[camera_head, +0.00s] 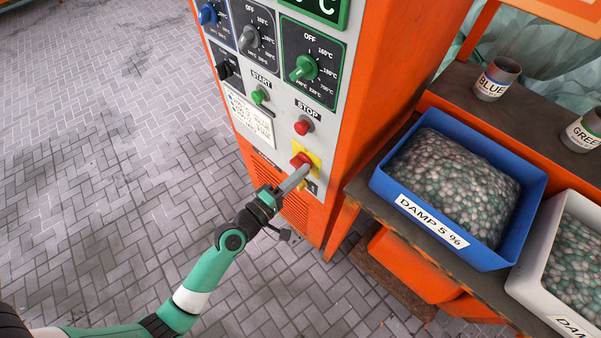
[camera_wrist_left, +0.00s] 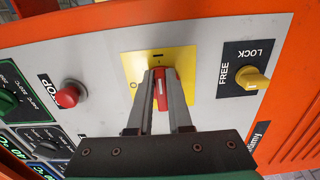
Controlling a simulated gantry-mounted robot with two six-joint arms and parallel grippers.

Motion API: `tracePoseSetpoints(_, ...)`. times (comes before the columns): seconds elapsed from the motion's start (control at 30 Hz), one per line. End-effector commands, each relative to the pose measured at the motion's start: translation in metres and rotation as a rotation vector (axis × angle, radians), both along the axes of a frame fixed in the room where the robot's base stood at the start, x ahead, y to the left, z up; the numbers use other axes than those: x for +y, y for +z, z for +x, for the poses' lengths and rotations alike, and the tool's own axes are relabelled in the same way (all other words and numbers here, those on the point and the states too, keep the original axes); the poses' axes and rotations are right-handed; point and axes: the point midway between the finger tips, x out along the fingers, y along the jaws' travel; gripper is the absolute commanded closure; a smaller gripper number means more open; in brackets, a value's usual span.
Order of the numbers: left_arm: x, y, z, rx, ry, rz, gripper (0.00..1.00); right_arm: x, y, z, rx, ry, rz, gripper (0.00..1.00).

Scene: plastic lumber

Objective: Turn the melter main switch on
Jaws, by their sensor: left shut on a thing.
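The melter main switch (camera_head: 300,160) is a red rotary handle on a yellow plate, low on the grey panel of the orange cabinet. It also shows in the left wrist view (camera_wrist_left: 160,88), with its white line pointing roughly along my fingers, towards the "I" mark on the plate. My left gripper (camera_head: 301,169) is shut on the red handle, one finger on each side of it in the left wrist view (camera_wrist_left: 161,90). The fingers hide part of the plate and its marks. My right gripper is in neither view.
A red STOP button (camera_wrist_left: 70,94) and a yellow FREE/LOCK knob (camera_wrist_left: 254,79) flank the switch. Above are a green START button (camera_head: 260,96) and several temperature dials. A blue bin (camera_head: 527,200) of pellets stands on the bench at the right. Brick floor at the left is free.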

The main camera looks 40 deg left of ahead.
Motion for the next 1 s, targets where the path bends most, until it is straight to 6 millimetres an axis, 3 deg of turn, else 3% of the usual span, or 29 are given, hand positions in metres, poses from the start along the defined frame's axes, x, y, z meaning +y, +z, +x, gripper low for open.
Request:
tracePoseSetpoints(0.03,0.0,0.0,0.0,0.0,0.0,0.002,1.0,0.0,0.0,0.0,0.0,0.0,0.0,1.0)
tracePoseSetpoints(0.07,0.0,0.0,0.0,0.0,0.0,0.002,0.77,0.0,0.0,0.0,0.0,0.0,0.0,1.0)
tracePoseSetpoints(0.2,0.0,0.0,0.0,0.0,0.0,0.001,0.53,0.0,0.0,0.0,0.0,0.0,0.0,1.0)
tracePoseSetpoints(0.57,0.0,-0.001,-0.005,0.001,0.0,0.0,0.53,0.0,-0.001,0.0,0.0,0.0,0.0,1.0)
tracePoseSetpoints(0.67,0.0,-0.002,-0.02,0.003,0.001,-0.002,0.53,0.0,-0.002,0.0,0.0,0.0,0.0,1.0)
tracePoseSetpoints(1.0,-0.001,-0.004,-0.097,0.003,0.004,-0.002,0.53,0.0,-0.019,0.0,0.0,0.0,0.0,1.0)
